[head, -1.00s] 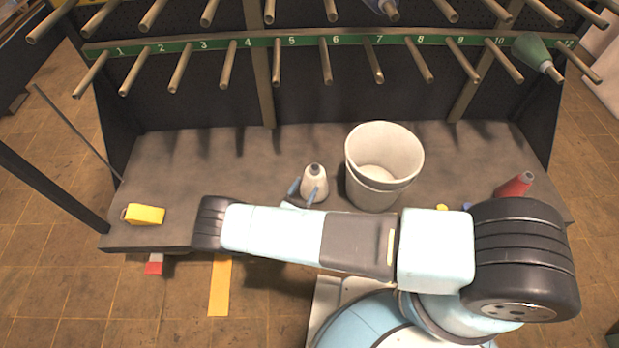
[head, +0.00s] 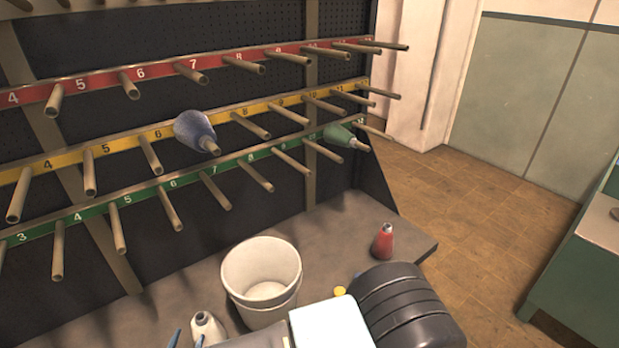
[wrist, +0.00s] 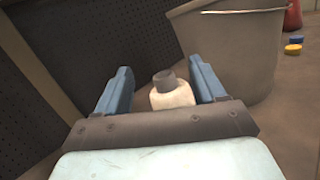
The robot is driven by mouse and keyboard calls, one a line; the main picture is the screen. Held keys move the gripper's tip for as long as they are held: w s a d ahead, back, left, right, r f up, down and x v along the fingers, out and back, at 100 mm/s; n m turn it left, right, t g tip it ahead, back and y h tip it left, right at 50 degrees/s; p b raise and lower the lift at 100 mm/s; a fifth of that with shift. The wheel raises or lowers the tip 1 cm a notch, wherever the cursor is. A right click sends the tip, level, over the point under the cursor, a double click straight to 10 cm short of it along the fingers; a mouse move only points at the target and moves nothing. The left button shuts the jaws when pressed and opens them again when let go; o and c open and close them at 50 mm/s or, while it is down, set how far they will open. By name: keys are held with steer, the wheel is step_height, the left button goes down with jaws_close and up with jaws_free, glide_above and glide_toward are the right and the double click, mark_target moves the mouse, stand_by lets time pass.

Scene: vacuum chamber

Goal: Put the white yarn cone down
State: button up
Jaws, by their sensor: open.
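The white yarn cone (head: 207,328) stands upright on the grey shelf (head: 189,256), left of the bucket, with its lower part cut off by the head view's bottom edge. In the wrist view the cone (wrist: 171,92), with a grey tip, sits between the two blue fingers of my gripper (wrist: 161,88). The fingers are apart, with a gap on each side of the cone. The cone's base is hidden behind the gripper body in the wrist view.
A white bucket (head: 262,275) stands close right of the cone. A red cone (head: 383,242) and a small yellow piece (head: 339,291) are farther right. A peg rack rises behind, holding a blue cone (head: 193,131) and a green cone (head: 341,136). A green cabinet (head: 580,262) stands far right.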

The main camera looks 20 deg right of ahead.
steer(key=w+d+r+m+g+h, duration=0.1)
steer(key=w+r+m+g+h, duration=0.15)
steer(key=r, duration=0.35)
steer(key=w+d+r+m+g+h, duration=0.1)
steer(key=w+r+m+g, duration=0.25)
steer(key=r, duration=0.35)
steer(key=w+d+r+m+g+y, duration=0.15)
steer(key=d+r+m+g, duration=0.35)
steer(key=r, duration=0.5)
steer(key=w+d+r+m+g+y, duration=0.1)
steer(key=d+r+m+g+y, duration=0.1)
steer(key=d+r, duration=0.6)
steer(key=w+d+r+m+g+y, duration=0.15)
steer(key=d+r+m+g, duration=0.25)
steer(key=r, duration=0.8)
steer(key=s+d+r+m+y, duration=0.3)
steer(key=s+d+r, duration=0.1)
steer(key=d+r, duration=0.25)
steer(key=s+d+r+m+y, duration=0.2)
steer(key=s+d+r+y, duration=0.1)
steer(key=s+d+r, duration=0.4)
steer(key=s+d+r+m+t+y, duration=0.1)
steer(key=s+d+r+m+t, duration=0.1)
steer(key=s, duration=0.4)
steer(key=s+d+r+m+t+y, duration=0.2)
steer(key=s+d+r+m+t, duration=0.1)
steer(key=s+r, duration=0.4)
steer(key=shift+s+d+r+m+t, duration=0.2)
steer(key=shift+s+d+m+t, duration=0.1)
steer(key=shift+d, duration=0.1)
